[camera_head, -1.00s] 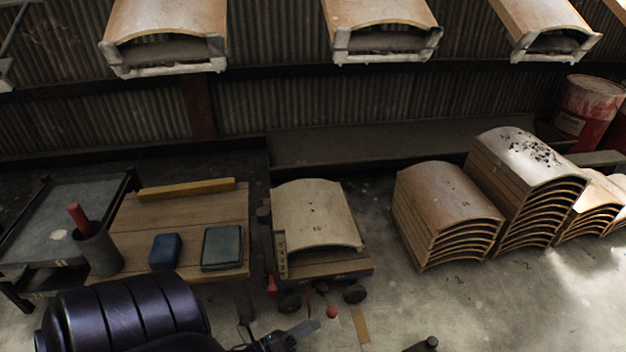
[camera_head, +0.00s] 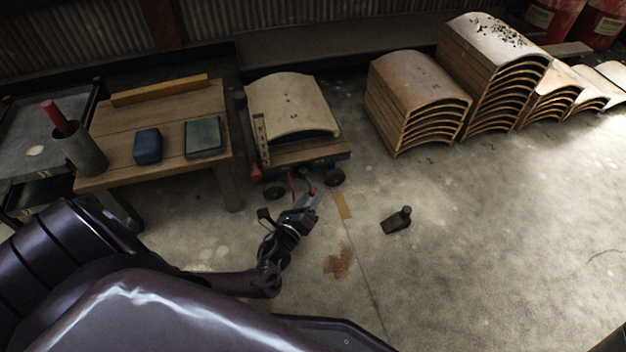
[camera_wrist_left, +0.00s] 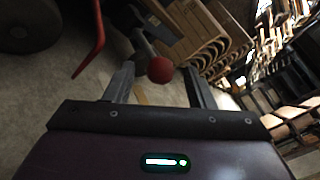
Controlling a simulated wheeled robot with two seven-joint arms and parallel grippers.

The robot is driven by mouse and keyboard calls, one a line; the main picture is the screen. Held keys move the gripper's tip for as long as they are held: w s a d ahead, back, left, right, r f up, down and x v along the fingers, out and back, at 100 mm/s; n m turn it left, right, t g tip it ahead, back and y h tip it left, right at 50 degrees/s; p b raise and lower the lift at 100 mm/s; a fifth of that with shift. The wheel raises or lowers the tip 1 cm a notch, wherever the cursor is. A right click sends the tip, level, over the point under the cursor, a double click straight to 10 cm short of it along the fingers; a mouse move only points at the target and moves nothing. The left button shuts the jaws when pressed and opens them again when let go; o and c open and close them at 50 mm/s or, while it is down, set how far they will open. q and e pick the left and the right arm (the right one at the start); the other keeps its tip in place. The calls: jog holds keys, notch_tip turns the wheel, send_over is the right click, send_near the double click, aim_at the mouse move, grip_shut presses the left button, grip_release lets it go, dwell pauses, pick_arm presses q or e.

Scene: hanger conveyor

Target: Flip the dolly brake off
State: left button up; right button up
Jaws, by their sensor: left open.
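The dolly (camera_head: 316,152) stands on the floor beside the wooden table, with a curved pale panel (camera_head: 292,105) on its deck. A lever with a red ball knob (camera_head: 313,190) sticks out at its front, low near the wheels. My left gripper (camera_head: 310,200) is open at this knob, its fingers pointing toward the dolly. In the left wrist view the red knob (camera_wrist_left: 160,70) shows between the tips of the two open fingers (camera_wrist_left: 160,86); contact cannot be told. A thin red bar (camera_wrist_left: 93,42) is to its left. My right gripper is not in view.
The wooden table (camera_head: 190,100) at the left holds a blue block (camera_head: 147,146), a grey-green block (camera_head: 204,138) and a cup (camera_head: 82,152). Stacks of curved panels (camera_head: 415,100) stand to the right. A dark wedge-shaped piece (camera_head: 397,221) lies on otherwise open floor.

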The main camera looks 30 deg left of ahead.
aim_at(316, 189)
pick_arm(q)
jog(key=w+b, duration=0.1)
jog(key=w, duration=0.2)
jog(key=shift+w+a+f+b, duration=0.15)
jog(key=shift+w+a+b, duration=0.05)
jog(key=shift+w+b, duration=0.2)
jog(key=shift+w, duration=0.35)
grip_shut()
